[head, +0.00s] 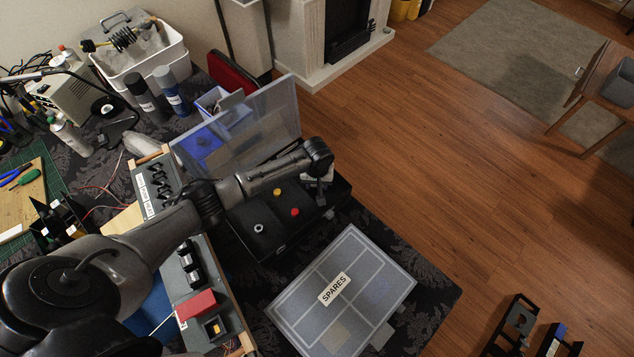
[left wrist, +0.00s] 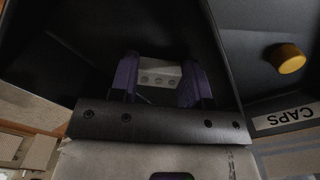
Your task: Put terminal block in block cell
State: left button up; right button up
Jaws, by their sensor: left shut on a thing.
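My left gripper (head: 318,184) is at the right end of the dark open-lidded case (head: 268,212), partly hidden by its own wrist. In the left wrist view, its two purple fingers (left wrist: 158,83) are shut on a small pale grey terminal block (left wrist: 158,74) with a row of round holes. The block is over or in a dark walled space; I cannot tell whether it touches the bottom. No cell marked for blocks can be read. My right gripper is not in view.
In the case, a red cap (head: 295,211), a yellow cap (head: 277,191) and a metal ring (head: 258,228) show. Its translucent lid (head: 260,120) stands up behind. A closed SPARES box (head: 352,266) lies in front. A switch panel (head: 160,190) is at left.

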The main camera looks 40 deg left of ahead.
pick_arm(q)
jog(key=shift+f, duration=0.1)
jog(key=o, duration=0.4)
jog(key=shift+f, duration=0.1)
jog(key=o, duration=0.5)
notch_tip(320, 180, up, 12)
jog(key=p, duration=0.2)
jog(key=shift+r, duration=0.2)
